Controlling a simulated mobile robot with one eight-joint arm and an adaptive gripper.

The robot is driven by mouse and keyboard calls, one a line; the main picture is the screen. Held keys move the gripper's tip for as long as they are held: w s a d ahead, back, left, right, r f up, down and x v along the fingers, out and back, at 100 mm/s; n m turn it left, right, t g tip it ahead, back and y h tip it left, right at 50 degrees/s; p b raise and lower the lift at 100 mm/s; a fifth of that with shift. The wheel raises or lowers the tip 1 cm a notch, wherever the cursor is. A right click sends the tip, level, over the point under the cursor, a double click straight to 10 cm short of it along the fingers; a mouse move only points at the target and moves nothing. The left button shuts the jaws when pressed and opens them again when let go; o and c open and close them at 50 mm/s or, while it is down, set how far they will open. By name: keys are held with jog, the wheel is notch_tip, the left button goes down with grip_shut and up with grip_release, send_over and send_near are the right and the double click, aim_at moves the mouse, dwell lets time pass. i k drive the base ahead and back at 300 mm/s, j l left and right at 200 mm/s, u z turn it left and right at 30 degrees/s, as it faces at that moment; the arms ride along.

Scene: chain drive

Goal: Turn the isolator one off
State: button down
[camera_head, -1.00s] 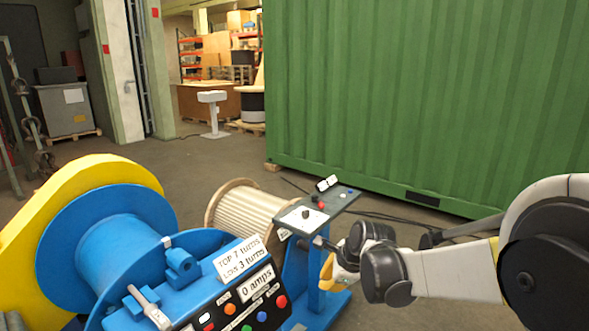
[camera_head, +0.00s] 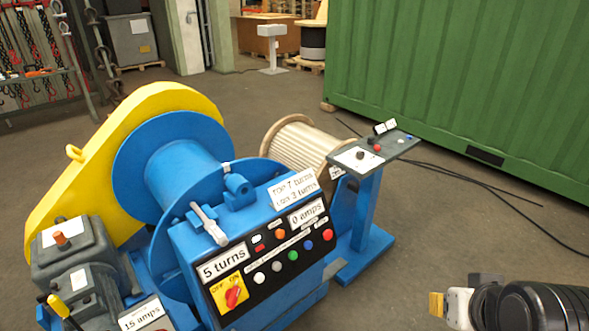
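A red rotary switch (camera_head: 234,296) sits on a yellow plate marked OFF and ON, at the lower left of the blue winch's control panel (camera_head: 262,262). Its exact pointing is hard to read; the handle looks tilted. No label reading "isolator one" is legible. My gripper (camera_head: 437,304) is at the lower right, well apart from the panel, with a yellow tip showing. The rest of the gripper is hidden behind its own body and the frame edge.
Coloured buttons and a "5 turns" display (camera_head: 222,263) share the panel. A blue pedestal with a grey top (camera_head: 400,150) stands behind it to the right. Cables lie on the floor by the green container (camera_head: 460,80). Open floor lies between my gripper and the winch.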

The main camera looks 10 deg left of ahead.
aim_at(232, 294)
jog(key=u, duration=1.45)
jog(key=l+u, duration=0.1)
jog(key=l, duration=0.45)
jog(key=k+l+u, duration=0.1)
jog(key=l, duration=0.45)
jog(key=k+l+u, duration=0.1)
jog(key=l, duration=0.45)
